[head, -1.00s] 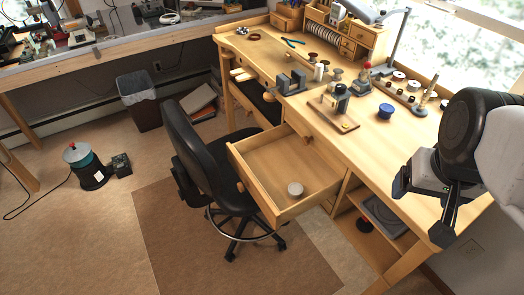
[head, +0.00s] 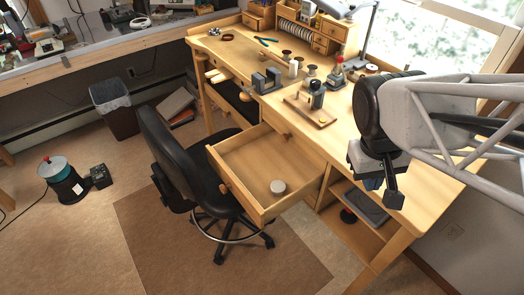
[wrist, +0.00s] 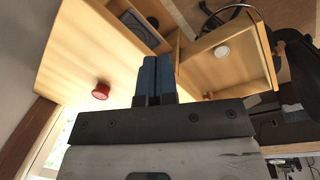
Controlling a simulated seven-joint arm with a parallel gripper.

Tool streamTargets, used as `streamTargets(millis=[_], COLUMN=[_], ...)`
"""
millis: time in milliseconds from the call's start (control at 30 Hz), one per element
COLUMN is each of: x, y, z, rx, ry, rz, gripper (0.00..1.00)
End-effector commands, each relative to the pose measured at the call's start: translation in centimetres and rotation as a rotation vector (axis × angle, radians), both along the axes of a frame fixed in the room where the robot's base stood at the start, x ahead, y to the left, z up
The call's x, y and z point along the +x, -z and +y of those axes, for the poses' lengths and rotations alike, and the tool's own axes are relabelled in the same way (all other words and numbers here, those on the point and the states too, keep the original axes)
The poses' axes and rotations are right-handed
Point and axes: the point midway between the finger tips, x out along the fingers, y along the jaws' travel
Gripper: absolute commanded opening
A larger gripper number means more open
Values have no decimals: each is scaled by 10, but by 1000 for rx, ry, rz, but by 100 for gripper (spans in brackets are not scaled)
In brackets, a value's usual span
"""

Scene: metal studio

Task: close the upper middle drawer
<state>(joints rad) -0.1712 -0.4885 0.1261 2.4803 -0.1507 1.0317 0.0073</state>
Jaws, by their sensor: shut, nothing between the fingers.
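The wooden drawer (head: 255,165) under the bench top stands pulled out, with its front panel and round knob (head: 223,188) facing the chair. A small white round tin (head: 278,187) lies in it. The drawer also shows in the wrist view (wrist: 235,72), ahead and to the right of my fingers. My gripper (head: 381,192) hangs in front of the bench, right of the drawer and apart from it. In the wrist view its blue fingers (wrist: 155,78) are together with nothing between them.
A black swivel chair (head: 172,150) stands close to the drawer's left side. Right of the drawer is an open shelf (head: 355,232) with a grey flat item. Tools and spools stand on the bench top (head: 240,55). A red round thing (wrist: 101,91) shows in the wrist view.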

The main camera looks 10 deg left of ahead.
Motion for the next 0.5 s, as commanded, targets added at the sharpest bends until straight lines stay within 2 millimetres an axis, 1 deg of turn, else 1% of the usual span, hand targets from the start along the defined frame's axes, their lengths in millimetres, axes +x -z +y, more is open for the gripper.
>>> streamTargets(millis=[33, 500], x=[3, 25], y=[6, 56], z=[6, 59], rx=[-20, -237], ry=[-33, -325], rz=[29, 251], gripper=[0, 0])
